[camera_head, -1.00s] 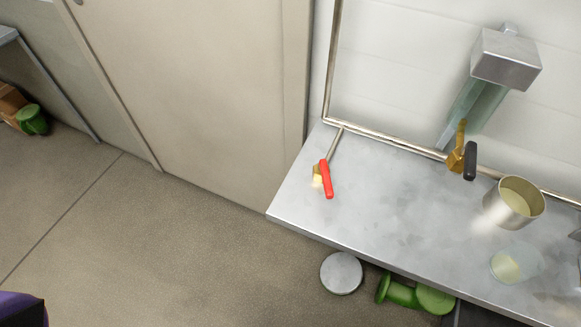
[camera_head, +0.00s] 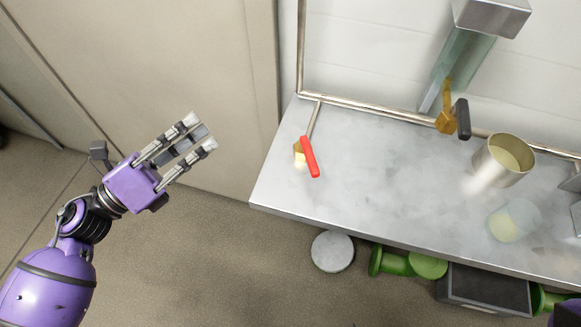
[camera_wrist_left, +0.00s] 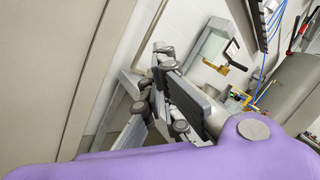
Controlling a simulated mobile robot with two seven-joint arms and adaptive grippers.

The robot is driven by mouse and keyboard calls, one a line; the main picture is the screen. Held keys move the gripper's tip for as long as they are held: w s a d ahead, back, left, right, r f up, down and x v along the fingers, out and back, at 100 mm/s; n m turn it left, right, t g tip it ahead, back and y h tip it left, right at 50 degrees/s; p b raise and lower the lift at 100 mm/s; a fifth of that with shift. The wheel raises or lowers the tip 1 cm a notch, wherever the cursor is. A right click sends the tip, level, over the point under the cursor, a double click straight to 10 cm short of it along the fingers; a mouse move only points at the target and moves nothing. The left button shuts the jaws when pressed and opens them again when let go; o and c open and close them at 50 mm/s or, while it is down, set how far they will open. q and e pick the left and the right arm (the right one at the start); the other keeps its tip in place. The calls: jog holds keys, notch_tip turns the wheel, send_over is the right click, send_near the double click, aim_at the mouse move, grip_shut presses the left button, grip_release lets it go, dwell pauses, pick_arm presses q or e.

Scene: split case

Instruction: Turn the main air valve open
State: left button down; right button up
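A valve with a red lever (camera_head: 310,157) and a brass body (camera_head: 299,153) sits at the end of a thin pipe near the left end of the metal bench. Another brass valve (camera_head: 446,121) with a black handle (camera_head: 462,119) is on the pipe at the wall. No label shows which is the main air valve. My left gripper (camera_head: 200,131) is open and empty, left of the bench and apart from the red lever, its fingers pointing toward the upper right. Its fingers also show in the left wrist view (camera_wrist_left: 172,100). My right gripper is not in view.
On the bench (camera_head: 370,190) stand a metal cup (camera_head: 490,170) and a clear glass (camera_head: 503,228). A dispenser (camera_head: 490,14) hangs on the wall. A round stool (camera_head: 332,251) and green weights (camera_head: 427,266) are below the bench's front edge. The bench around the red lever is clear.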

pick_arm(q)
jog(key=s+d+f+m+g+h, duration=0.1)
jog(key=s+d+f+m+g, duration=0.2)
jog(key=s+m+g, duration=0.65)
jog(key=m+t+p, duration=0.2)
jog(key=m+p, duration=0.1)
jog(key=m, duration=0.1)
send_near(308, 165)
jog(key=shift+g, duration=0.25)
jog(key=x, duration=0.6)
jog(key=shift+w, duration=0.15)
jog(key=shift+d+f, duration=0.1)
jog(key=shift+d, duration=0.25)
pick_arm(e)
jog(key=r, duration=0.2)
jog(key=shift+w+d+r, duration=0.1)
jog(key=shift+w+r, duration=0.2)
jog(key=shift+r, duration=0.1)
pick_arm(q)
jog(key=shift+d+n, duration=0.1)
jog(key=shift+n, duration=0.15)
